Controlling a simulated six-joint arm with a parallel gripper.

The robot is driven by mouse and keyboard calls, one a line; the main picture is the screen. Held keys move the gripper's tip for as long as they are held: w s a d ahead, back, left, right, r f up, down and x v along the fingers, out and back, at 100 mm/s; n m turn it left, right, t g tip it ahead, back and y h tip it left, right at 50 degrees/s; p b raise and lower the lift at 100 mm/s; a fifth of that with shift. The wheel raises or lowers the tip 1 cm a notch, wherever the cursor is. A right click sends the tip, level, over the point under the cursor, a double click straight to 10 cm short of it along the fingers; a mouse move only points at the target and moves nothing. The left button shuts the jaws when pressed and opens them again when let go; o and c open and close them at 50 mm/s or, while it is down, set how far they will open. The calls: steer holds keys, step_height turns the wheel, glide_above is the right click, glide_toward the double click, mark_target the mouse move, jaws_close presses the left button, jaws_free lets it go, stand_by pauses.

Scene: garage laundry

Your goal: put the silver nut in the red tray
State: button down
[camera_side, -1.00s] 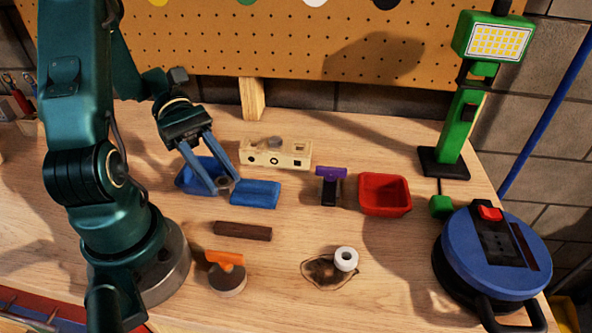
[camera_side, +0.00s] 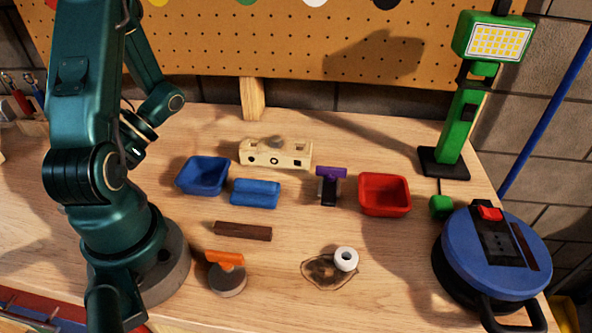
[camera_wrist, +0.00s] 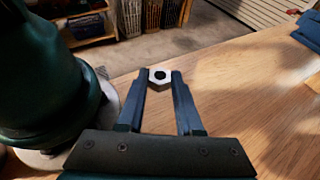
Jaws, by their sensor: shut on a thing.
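The silver nut (camera_wrist: 153,84) is a hexagon with a dark round hole. In the wrist view it sits pinched between the fingertips of my gripper (camera_wrist: 160,80), which is shut on it above the wooden bench. In the side view my arm hides the fingers and the nut; the wrist is folded back at the left, close to my base. The red tray (camera_side: 384,211) stands right of centre on the bench in the side view. It looks empty, and my gripper is far to its left.
A blue tray (camera_side: 203,188), a blue block (camera_side: 255,193), a wooden block with holes (camera_side: 275,154) and a purple-topped black item (camera_side: 329,188) stand left of the red tray. A dark bar (camera_side: 243,231) and white ring (camera_side: 346,259) lie nearer. A cable reel (camera_side: 465,250) and green lamp (camera_side: 466,125) stand right.

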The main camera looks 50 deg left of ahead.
steer(key=s+a+r+m+y, duration=0.3)
steer(key=s+a+m+y, duration=0.1)
steer(key=m+y, duration=0.25)
steer(key=shift+n, duration=0.35)
steer(key=w+a+f, duration=0.2)
steer(key=w, duration=0.1)
steer(key=w+a+f, duration=0.1)
steer(key=w+f, duration=0.1)
steer(key=w, duration=0.1)
steer(key=w+a+f, duration=0.2)
steer(key=w, duration=0.1)
steer(key=shift+w+a+f, duration=0.25)
steer(key=shift+w+a, duration=0.05)
steer(key=shift+w, duration=0.05)
steer(key=shift+f, duration=2.05)
steer(key=shift+f, duration=0.1)
steer(key=c, duration=0.6)
jaws_free()
steer(key=shift+o, duration=0.2)
